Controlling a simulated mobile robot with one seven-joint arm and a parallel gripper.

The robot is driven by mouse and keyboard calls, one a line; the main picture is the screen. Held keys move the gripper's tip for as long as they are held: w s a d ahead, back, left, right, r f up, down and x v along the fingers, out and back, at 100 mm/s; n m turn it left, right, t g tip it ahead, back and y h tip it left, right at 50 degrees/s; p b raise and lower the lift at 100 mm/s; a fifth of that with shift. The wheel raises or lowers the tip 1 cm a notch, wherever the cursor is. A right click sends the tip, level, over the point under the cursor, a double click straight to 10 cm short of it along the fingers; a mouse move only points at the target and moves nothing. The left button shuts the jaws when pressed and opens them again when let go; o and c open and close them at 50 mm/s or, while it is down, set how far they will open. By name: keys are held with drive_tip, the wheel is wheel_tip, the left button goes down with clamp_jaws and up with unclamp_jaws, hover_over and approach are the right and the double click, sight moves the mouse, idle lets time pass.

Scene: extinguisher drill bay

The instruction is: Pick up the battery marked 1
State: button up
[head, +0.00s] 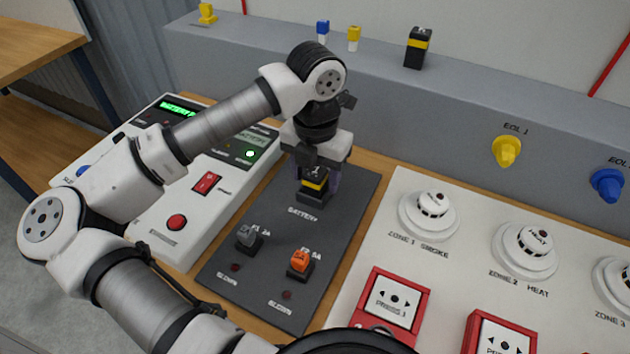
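The battery marked 1 (314,184) is a black block with a yellow band and a white 1 on its dark top. It stands upright at the "BATTERY" place on the dark grey panel (345,205). My gripper (318,177) points down over it, with its fingers on either side of the battery. The view does not show whether the fingers touch its sides. The gripper body hides part of the space just behind the battery.
A second black and yellow battery (417,48) stands on the grey ledge (380,60). A grey fuse (249,238) and an orange fuse (300,262) are in front. The white control panel (215,215) lies left; the white detector board (455,265) lies right.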

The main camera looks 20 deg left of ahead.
drive_tip(key=c, duration=1.1)
drive_tip(key=shift+r, duration=0.1)
drive_tip(key=shift+c, duration=0.2)
